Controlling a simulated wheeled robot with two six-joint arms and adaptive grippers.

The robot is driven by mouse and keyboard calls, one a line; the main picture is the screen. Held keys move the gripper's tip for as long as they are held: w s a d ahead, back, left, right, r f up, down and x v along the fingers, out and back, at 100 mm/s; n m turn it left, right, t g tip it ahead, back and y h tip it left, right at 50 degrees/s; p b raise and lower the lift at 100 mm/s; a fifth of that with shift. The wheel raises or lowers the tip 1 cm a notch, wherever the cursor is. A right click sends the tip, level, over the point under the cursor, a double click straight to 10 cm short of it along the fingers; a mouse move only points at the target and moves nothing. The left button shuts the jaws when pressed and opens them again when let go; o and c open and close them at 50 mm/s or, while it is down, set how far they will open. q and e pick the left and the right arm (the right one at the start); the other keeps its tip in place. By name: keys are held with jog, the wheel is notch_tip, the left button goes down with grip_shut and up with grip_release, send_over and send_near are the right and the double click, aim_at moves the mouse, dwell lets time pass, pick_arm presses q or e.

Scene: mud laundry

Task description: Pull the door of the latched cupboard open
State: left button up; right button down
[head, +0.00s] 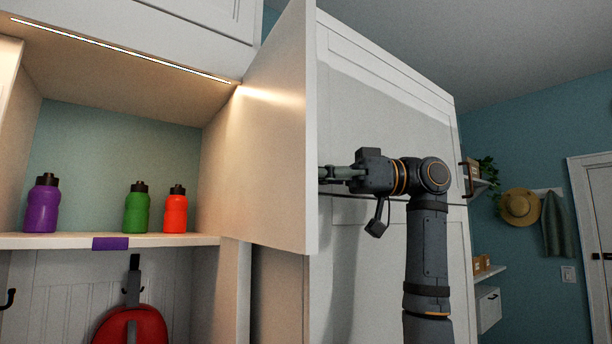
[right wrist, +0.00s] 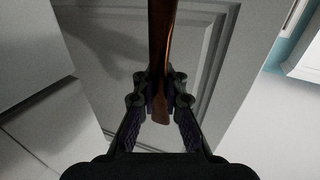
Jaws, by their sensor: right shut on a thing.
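The cupboard door (head: 275,150) stands swung out, with its pale inner face and its free edge towards the head camera. The cupboard's lit compartment shows to its left. My right gripper (head: 328,175) is at the far side of the door's free edge, with its arm coming up from the lower right. In the right wrist view my right gripper (right wrist: 160,92) is shut on a long brown bar handle (right wrist: 163,40), which runs up between the fingers. In the head view the handle is hidden behind the door. My left gripper is not in view.
A purple bottle (head: 41,205), a green bottle (head: 137,208) and an orange-red bottle (head: 176,210) stand on the shelf (head: 60,241). A red bag (head: 135,325) hangs below. A tall white panelled cabinet (head: 385,110) stands behind my right arm.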

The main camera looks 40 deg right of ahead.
jog(key=shift+a, duration=0.1)
jog(key=c, duration=1.4)
grip_release()
jog(key=shift+s, duration=0.2)
jog(key=v, duration=1.2)
